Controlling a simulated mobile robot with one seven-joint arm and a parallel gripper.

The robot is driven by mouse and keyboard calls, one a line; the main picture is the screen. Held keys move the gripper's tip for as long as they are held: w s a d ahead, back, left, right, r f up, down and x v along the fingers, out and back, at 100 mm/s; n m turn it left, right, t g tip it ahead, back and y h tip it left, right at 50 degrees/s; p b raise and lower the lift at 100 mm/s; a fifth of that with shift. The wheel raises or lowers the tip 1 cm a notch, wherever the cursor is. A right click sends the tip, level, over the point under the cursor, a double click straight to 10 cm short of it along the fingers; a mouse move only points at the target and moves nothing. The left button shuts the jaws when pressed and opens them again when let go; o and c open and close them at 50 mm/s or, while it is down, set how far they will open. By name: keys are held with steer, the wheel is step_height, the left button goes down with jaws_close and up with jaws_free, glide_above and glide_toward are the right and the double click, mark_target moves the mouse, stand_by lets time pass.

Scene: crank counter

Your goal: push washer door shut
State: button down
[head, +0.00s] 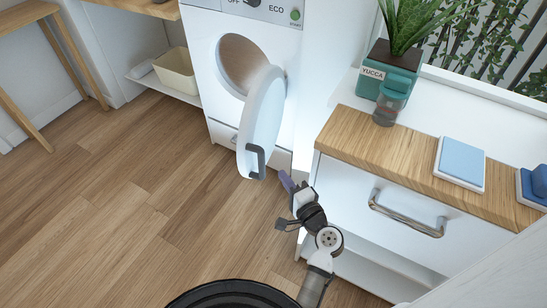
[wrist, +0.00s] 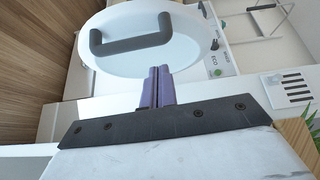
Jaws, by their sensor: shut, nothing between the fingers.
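The white washer (head: 208,60) stands at the top middle of the head view. Its round door (head: 262,118) is swung wide open on its right side, baring the round drum opening (head: 243,62). The door has a dark grey handle (head: 256,161) at its free edge. In the wrist view the door (wrist: 190,50) and its handle (wrist: 131,37) fill the upper middle. My gripper (head: 286,183) is shut and empty, to the right of and below the handle. In the wrist view its purple fingertips (wrist: 159,72) overlap the door's lower edge; I cannot tell whether they touch it.
A wooden-topped drawer counter (head: 395,146) stands close to the right of my arm, with a metal handle (head: 406,214). A cream bin (head: 176,71) sits left of the washer. The floor left of the door is clear.

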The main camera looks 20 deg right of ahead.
steer(key=w+p, duration=0.2)
steer(key=w, duration=0.6)
steer(key=shift+w+f+m, duration=0.15)
steer(key=shift+f+m, duration=0.15)
steer(key=shift+f, duration=0.1)
